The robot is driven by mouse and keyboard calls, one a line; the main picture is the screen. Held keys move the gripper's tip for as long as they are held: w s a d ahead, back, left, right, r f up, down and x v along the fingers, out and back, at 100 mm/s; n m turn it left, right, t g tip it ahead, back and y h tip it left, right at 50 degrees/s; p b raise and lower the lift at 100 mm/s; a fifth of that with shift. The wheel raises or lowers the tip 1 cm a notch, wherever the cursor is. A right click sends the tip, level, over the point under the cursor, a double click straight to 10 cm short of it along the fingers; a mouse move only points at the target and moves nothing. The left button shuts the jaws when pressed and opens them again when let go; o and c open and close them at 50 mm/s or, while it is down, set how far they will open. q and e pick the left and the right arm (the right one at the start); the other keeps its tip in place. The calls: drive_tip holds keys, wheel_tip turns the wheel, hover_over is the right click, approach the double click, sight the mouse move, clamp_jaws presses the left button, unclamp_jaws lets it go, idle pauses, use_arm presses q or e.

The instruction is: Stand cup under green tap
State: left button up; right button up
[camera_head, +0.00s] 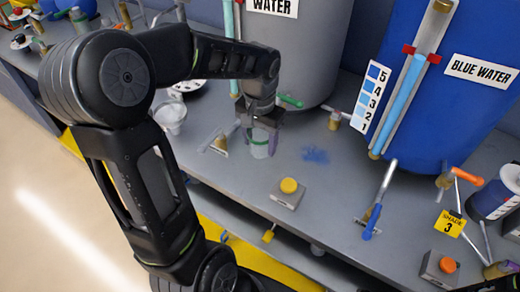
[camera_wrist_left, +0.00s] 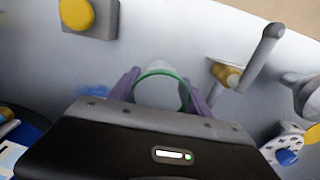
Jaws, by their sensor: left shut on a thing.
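A clear cup with a green rim (camera_head: 260,150) is at the grey tank's front left, below my left gripper's body. My left gripper (camera_head: 262,139) is shut on it, with one purple finger on each side. In the left wrist view the green rim of the cup (camera_wrist_left: 161,76) shows between the fingers (camera_wrist_left: 160,92). A tap with a green handle (camera_head: 290,101) is at the foot of the grey tank, just behind and right of the cup. Its spout is hidden by my gripper. I cannot tell whether the cup touches the bench. My right gripper is not in view.
A yellow button on a grey box (camera_head: 289,190) stands in front of the cup. A blue stain (camera_head: 315,155) is to its right. A brass lever valve (camera_head: 220,144) and a pale cup (camera_head: 171,117) are to its left. The blue tank (camera_head: 425,100) stands at the right.

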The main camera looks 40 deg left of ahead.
sight(260, 133)
use_arm(q)
drive_tip(key=shift+f, duration=1.8)
drive_tip(key=shift+f, duration=0.1)
drive_tip(key=shift+f, duration=0.15)
drive_tip(key=o, duration=1.3)
drive_tip(key=shift+o, duration=0.2)
wheel_tip(260, 133, up, 12)
drive_tip(key=shift+r, duration=0.25)
